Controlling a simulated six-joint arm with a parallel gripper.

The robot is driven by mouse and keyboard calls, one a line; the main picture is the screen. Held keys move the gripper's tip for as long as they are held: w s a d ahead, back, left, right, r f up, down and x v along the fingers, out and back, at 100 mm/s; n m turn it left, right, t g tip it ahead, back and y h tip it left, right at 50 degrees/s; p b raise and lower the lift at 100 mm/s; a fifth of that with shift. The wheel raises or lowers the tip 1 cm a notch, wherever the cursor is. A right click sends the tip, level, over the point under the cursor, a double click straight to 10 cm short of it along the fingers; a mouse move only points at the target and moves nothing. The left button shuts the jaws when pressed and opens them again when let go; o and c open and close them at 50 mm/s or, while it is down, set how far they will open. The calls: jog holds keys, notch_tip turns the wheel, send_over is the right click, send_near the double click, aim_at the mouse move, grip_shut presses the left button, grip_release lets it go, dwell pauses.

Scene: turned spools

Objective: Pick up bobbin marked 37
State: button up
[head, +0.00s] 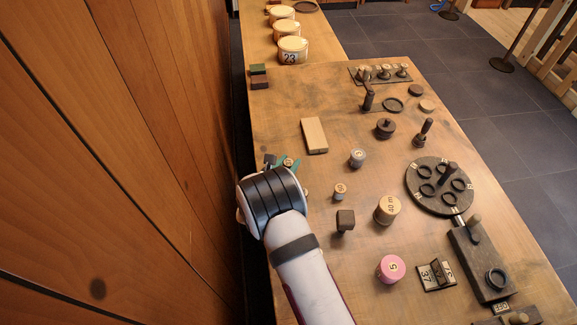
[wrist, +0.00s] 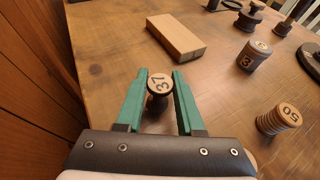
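The bobbin marked 37 (wrist: 159,84) has a pale round top with dark digits and a dark body. It stands between the green fingers of my gripper (wrist: 160,74) in the wrist view. The fingers are apart, one on each side of its top, with what looks like a thin gap at each side. I see no clear contact. In the head view my gripper (head: 287,163) is low over the table's left edge, and the bobbin's top (head: 288,162) shows between the teal fingers. Its lower part is hidden there by my arm.
A pale wooden block (head: 314,135) lies just beyond my gripper, with a grey bobbin (head: 357,158) to its right. A small bobbin (head: 340,190), a wound bobbin (head: 386,211) and a pink one (head: 391,268) stand to the right. A wooden wall (head: 130,160) rises close on the left.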

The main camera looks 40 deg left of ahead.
grip_shut()
